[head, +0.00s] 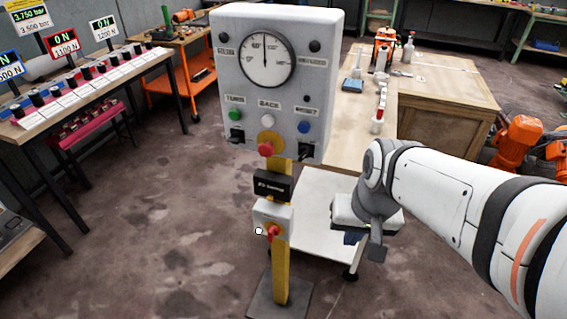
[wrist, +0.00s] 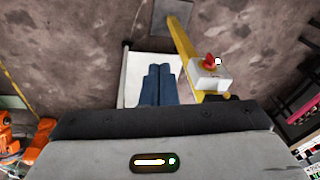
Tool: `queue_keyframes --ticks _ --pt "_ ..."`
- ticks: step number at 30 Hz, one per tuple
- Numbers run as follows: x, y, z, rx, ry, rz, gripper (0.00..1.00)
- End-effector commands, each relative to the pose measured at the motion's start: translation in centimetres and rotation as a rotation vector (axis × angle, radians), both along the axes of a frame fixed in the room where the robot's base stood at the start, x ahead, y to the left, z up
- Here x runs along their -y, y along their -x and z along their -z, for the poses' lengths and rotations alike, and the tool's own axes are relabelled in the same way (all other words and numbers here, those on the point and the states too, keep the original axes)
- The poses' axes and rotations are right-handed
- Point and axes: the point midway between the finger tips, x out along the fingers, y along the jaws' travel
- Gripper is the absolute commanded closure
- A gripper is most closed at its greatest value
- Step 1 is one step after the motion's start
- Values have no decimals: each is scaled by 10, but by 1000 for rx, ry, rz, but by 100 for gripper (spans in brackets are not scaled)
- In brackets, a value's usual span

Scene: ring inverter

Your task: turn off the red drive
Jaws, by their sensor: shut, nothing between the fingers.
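A red rotary knob (head: 272,231) sits on a small light grey box (head: 264,217) fixed to a yellow post (head: 281,272). The knob also shows in the wrist view (wrist: 209,60), with a small white round marker beside it. A larger red knob (head: 266,149) is on a yellow plate at the bottom of the grey panel (head: 238,90). No readable label says which is the red drive. My gripper (head: 364,243) is to the right of the post, apart from it. In the wrist view its two blue fingers (wrist: 159,67) are together, with nothing between them.
The panel carries a round gauge (head: 267,60) and several buttons. A white cart (head: 315,220) stands behind the post, near my gripper. A wooden bench (head: 440,100) is at the right. A bench with signs and knobs (head: 90,84) is at the left. The left floor is clear.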

Motion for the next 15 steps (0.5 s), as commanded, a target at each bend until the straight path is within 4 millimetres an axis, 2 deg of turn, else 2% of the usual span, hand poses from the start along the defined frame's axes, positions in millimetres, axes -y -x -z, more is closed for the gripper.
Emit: queue_keyframes --ticks 5,9,15 --pt "-25 -27 29 -162 -229 273 100" --pt "-40 -55 55 -297 -418 561 100" --pt "-45 -100 100 -475 -642 1008 100"
